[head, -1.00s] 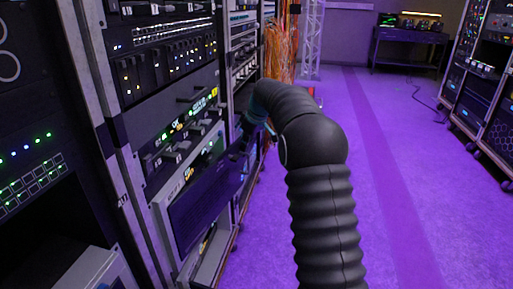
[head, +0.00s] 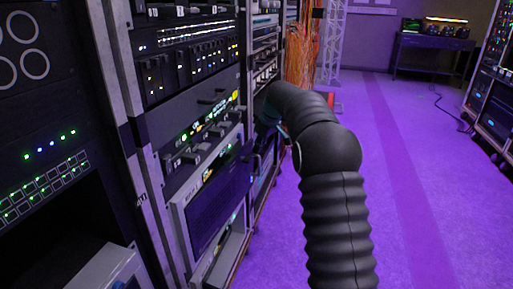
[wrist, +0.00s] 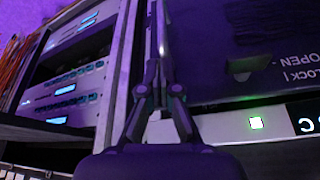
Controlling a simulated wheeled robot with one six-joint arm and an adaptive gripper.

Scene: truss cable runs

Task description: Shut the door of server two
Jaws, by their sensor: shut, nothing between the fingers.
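The server door is a dark flat panel (head: 222,205) low on the near left rack in the head view. It looks nearly in line with the rack front; I cannot tell whether it is fully shut. In the wrist view the dark panel (wrist: 215,75) fills the right side, with "LOCK" and "OPEN" lettering and a small latch. My gripper (wrist: 157,45) is shut and empty, its fingers along the panel's left edge; I cannot tell whether they touch it. In the head view my arm hides most of the gripper. No label shows which server is number two.
Another rack unit (wrist: 75,80) is left of my fingers. Orange cables (head: 298,55) and a white truss (head: 332,45) stand farther back. The purple floor (head: 410,180) to the right is clear up to the right rack (head: 492,95).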

